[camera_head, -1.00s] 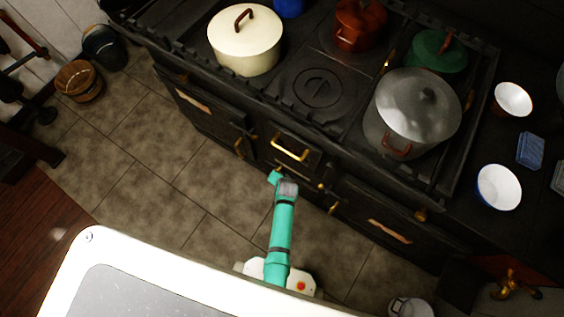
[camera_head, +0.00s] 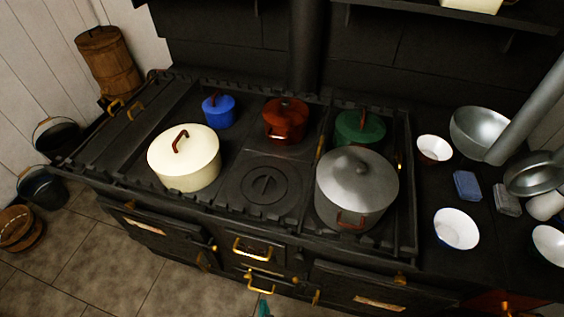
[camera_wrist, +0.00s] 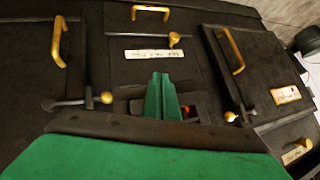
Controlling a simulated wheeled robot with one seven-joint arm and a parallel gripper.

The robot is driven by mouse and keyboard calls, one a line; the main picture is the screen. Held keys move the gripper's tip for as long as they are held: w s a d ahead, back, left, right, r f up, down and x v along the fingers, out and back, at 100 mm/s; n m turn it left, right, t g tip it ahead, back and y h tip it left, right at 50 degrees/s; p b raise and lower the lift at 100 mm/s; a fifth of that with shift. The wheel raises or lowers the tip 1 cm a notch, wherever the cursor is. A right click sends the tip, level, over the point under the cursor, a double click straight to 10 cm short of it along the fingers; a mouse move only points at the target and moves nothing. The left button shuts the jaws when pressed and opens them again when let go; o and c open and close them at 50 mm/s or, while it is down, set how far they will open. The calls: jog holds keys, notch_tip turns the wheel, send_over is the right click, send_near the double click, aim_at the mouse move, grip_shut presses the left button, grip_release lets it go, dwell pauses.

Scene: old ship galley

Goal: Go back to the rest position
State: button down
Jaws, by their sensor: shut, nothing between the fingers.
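My gripper (camera_wrist: 162,88) shows in the wrist view as green fingers closed together, with nothing between them. It is in front of the black stove's lower front, among doors and brass handles. In the head view only a small teal tip of my arm shows at the bottom edge, in front of the stove (camera_head: 200,228). The rest of my arm is out of that view.
On the stove stand a cream pot (camera_head: 185,168), a blue pot (camera_head: 219,112), a red pot (camera_head: 286,122), a green pot (camera_head: 360,130) and a large grey pot (camera_head: 356,190). Bowls stand on the right counter.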

jog(key=s+d+r+n+t, duration=0.1)
jog(key=s+r, duration=0.3)
jog(key=r, duration=0.7)
jog(key=s+d+r+n+t+h, duration=0.1)
jog(key=s+d+r+t, duration=0.2)
jog(key=r, duration=0.8)
jog(key=s+d+r+t, duration=0.2)
jog(key=s+r, duration=0.4)
jog(key=r, duration=0.5)
jog(key=shift+s+d+n+h, duration=0.25)
jog(key=shift+d+n+h, duration=0.1)
jog(key=shift+n+h, duration=0.05)
jog(key=shift+r, duration=0.1)
